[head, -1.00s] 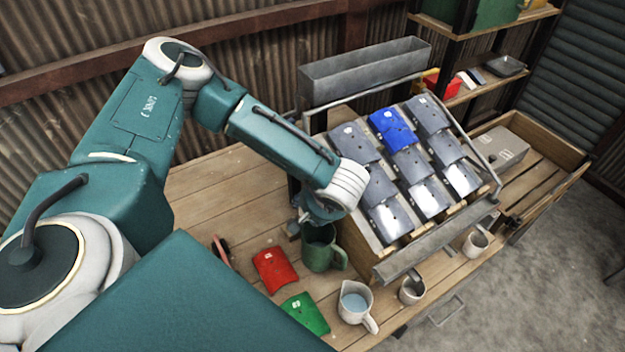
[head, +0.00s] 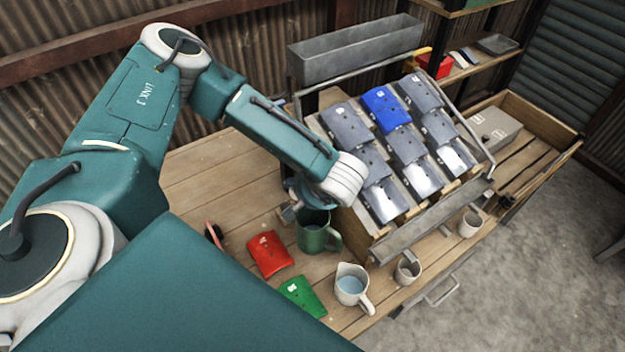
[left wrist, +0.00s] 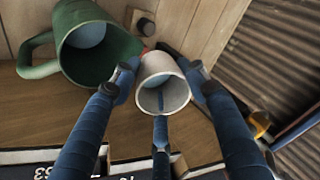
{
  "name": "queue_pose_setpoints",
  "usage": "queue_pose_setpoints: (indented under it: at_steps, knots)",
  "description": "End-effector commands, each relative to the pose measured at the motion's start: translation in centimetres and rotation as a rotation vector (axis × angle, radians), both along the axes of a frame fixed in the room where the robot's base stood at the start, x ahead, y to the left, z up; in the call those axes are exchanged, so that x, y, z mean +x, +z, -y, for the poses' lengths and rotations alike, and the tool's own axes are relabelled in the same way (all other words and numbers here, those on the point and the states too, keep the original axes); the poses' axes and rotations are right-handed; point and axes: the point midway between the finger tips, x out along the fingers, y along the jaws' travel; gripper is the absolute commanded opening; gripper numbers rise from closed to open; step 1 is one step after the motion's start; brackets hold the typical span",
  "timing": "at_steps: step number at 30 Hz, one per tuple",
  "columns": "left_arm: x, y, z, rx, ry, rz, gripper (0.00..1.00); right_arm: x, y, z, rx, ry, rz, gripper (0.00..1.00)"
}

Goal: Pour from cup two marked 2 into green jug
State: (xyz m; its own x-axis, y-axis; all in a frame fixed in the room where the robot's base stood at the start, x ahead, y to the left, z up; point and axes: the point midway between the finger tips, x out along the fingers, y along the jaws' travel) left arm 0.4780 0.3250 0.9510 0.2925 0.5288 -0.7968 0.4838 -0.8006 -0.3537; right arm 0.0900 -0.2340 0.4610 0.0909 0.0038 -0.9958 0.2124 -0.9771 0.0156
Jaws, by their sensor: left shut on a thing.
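The green jug (head: 312,238) stands on the wooden bench just below my left gripper (head: 300,212), beside the panel rack. In the left wrist view the jug (left wrist: 98,62) is at upper left, with pale bluish liquid inside. There my left gripper (left wrist: 163,88) is shut on a small whitish cup (left wrist: 176,94), its fingers around the sides. The cup's mouth faces the wrist camera, right beside the jug's rim. No number shows on the cup, and I cannot tell whether liquid is in it. In the head view the fingertips are mostly hidden by the arm. My right gripper is not in view.
A white pitcher (head: 351,287) with bluish liquid and two small cups (head: 407,271) (head: 470,223) stand along the front edge. A red panel (head: 269,254) and a green panel (head: 301,296) lie left of them. The rack (head: 420,226) of grey and blue panels blocks the right.

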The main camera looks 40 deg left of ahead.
Motion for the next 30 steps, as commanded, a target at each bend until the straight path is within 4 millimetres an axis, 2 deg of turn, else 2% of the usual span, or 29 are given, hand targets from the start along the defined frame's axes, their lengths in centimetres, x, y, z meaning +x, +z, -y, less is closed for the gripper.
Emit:
queue_pose_setpoints:
  at_steps: [7, 22, 30]
  knots:
    - [0.0, -0.1, 0.3, 0.059, -0.004, 0.027, 0.17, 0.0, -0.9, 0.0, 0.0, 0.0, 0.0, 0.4]
    - [0.0, 0.1, 0.4, 0.086, -0.002, 0.042, 0.17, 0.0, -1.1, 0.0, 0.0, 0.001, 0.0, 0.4]
    - [-0.1, -0.1, 0.3, 0.13, -0.002, 0.061, 0.17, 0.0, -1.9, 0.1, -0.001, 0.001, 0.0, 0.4]
